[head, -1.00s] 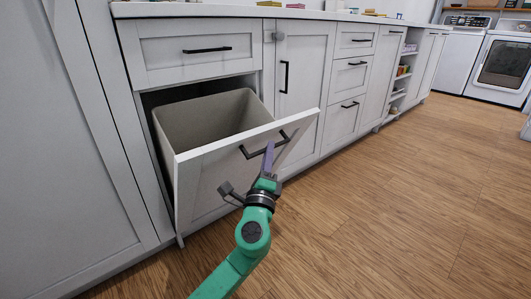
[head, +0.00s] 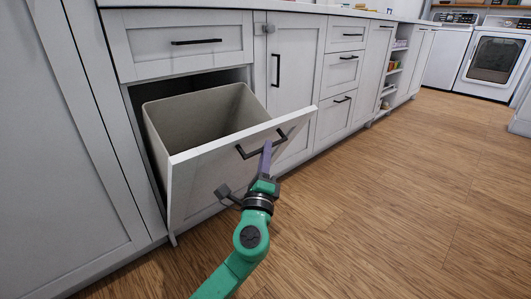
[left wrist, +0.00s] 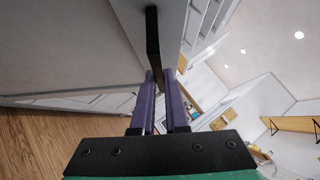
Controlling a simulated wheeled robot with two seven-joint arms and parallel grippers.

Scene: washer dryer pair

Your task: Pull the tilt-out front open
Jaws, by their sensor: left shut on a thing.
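The tilt-out front (head: 205,181) is a white panel leaning outward at the top, low in the cabinet row, with a grey bin (head: 205,115) behind it. Its black bar handle (head: 246,152) is near the panel's top edge. My left gripper (head: 266,155) is at this handle, its purple fingers shut on it. In the left wrist view the left gripper (left wrist: 160,90) has its two fingers on either side of the dark handle (left wrist: 153,40), beside the white panel. My right gripper is not in view.
A closed drawer (head: 185,43) with a black handle sits above the opening. A closed door (head: 291,80) and several drawers stand to the right. A washer and a dryer (head: 497,60) stand at the far right. The wood floor (head: 400,200) in front is clear.

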